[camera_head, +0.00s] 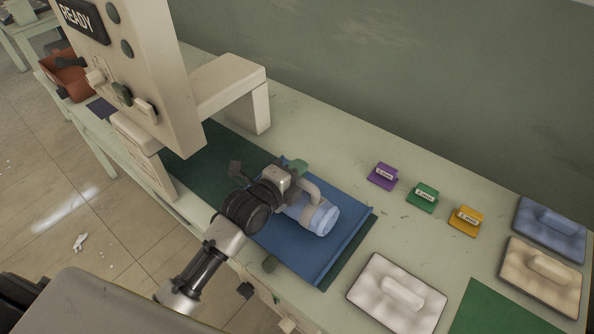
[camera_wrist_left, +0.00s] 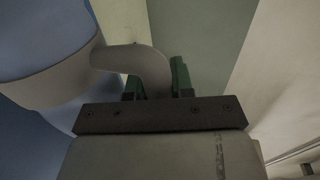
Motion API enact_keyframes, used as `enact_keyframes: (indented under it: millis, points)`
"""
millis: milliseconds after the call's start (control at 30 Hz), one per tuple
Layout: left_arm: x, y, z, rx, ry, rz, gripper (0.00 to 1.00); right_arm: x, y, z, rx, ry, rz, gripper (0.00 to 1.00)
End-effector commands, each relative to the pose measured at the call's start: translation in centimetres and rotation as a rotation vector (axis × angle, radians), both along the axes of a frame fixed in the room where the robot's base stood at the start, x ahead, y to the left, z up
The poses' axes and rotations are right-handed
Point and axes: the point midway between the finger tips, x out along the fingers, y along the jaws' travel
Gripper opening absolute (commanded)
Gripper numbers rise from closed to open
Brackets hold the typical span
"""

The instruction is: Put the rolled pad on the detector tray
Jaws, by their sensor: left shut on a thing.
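The rolled pad (camera_head: 321,219) is a light blue cylinder with a grey band and a grey handle loop. It is over or on a flat blue panel (camera_head: 300,255), which looks like the detector tray; I cannot tell whether they touch. My left gripper (camera_head: 296,180) is at the pad's handle. In the left wrist view, its green fingertips (camera_wrist_left: 157,85) are shut on the grey handle (camera_wrist_left: 145,62), with the blue roll (camera_wrist_left: 45,40) at the left. The gripper body hides part of the roll in the head view. My right gripper is not in view.
A beige machine with a READY sign (camera_head: 150,70) stands left of the panel. Purple (camera_head: 382,177), green (camera_head: 422,197) and yellow (camera_head: 466,221) tagged blocks line the back. A white pad (camera_head: 372,298) lies at the front; blue (camera_head: 525,240) and beige (camera_head: 515,280) pads lie at the right.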

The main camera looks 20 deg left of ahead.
Motion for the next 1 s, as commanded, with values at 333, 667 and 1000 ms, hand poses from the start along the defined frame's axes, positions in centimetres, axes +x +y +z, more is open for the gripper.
enact_keyframes:
  millis: [333, 667, 1000]
  points:
    - [0.0, 0.0, -0.3, 0.001, 0.0, 0.001, 0.48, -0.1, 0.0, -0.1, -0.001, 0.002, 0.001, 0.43]
    - [-0.2, 0.1, 0.1, 0.0, 0.001, 0.0, 0.48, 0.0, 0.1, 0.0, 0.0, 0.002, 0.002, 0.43]
    - [-6.2, 2.2, 1.1, 0.005, 0.002, -0.002, 0.48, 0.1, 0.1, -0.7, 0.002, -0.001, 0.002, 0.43]
